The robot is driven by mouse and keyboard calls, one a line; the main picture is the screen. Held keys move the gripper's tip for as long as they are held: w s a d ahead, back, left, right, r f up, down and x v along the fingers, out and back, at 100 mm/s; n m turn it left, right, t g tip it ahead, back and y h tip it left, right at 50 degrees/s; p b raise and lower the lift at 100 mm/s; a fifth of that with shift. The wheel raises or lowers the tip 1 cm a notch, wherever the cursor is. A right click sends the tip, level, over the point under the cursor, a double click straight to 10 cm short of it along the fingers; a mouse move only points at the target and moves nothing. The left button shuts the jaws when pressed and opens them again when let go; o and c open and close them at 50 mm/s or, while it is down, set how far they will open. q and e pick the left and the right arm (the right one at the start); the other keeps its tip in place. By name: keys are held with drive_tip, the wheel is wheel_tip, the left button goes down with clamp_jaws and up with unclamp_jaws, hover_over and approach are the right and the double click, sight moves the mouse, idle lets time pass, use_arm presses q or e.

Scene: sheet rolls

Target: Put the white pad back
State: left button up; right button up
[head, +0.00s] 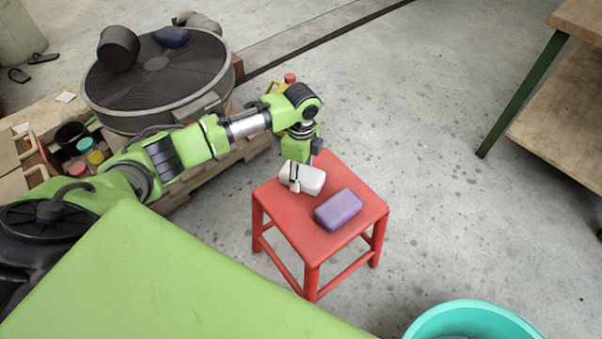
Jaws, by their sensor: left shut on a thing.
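The white pad (312,180) is at the back left part of the red stool's seat (300,222). My left gripper (295,180) comes down from above and is shut on the white pad. Its fingers hide part of the pad. I cannot tell whether the pad rests on the seat or is held just above it. A purple pad (338,210) lies on the seat to the right of the white pad, apart from it. My right gripper is not in view.
A round black fan-like drum (140,85) stands on a wooden pallet behind my left arm, with a dark blue pad (171,37) on top. A teal tub (472,318) is at the bottom right. A wooden workbench (560,110) stands at right. Floor between is clear.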

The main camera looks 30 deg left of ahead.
sight(301, 172)
use_arm(q)
drive_tip(key=o, duration=1.1)
drive_tip(key=shift+f, duration=0.2)
drive_tip(key=shift+r, duration=0.1)
drive_tip(key=shift+r, duration=0.35)
wheel_tip(301, 172, up, 12)
drive_tip(key=p, duration=0.3)
drive_tip(key=shift+f, duration=0.25)
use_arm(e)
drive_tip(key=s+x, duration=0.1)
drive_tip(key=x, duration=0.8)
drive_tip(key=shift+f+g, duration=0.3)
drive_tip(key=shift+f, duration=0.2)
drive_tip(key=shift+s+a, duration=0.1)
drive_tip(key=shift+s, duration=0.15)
